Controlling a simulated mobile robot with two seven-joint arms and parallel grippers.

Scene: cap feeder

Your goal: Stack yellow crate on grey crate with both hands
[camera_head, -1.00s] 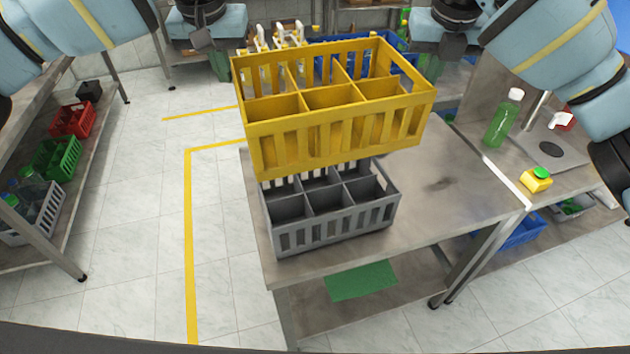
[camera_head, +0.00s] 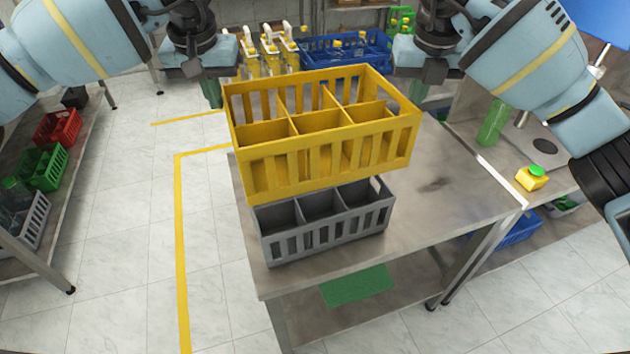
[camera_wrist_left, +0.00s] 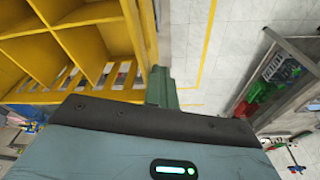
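The yellow crate (camera_head: 330,156), divided into several compartments, hangs in the air between my two grippers. It is roughly level and hides the rear part of the grey crate (camera_head: 328,236), which stands on the metal table. How large the gap between them is, I cannot tell exactly. My left gripper (camera_head: 212,92) is shut on the yellow crate's left end; its green finger (camera_wrist_left: 160,86) lies along the outside of the end wall in the left wrist view. My right gripper (camera_head: 416,94) is shut on the right end, its fingertips partly hidden.
The metal table (camera_head: 440,200) is clear right of the grey crate. A green bottle (camera_head: 492,122) and a yellow block (camera_head: 532,177) stand on the right counter. A blue crate (camera_head: 348,52) is behind. A shelf with red (camera_head: 57,126) and green crates is at left.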

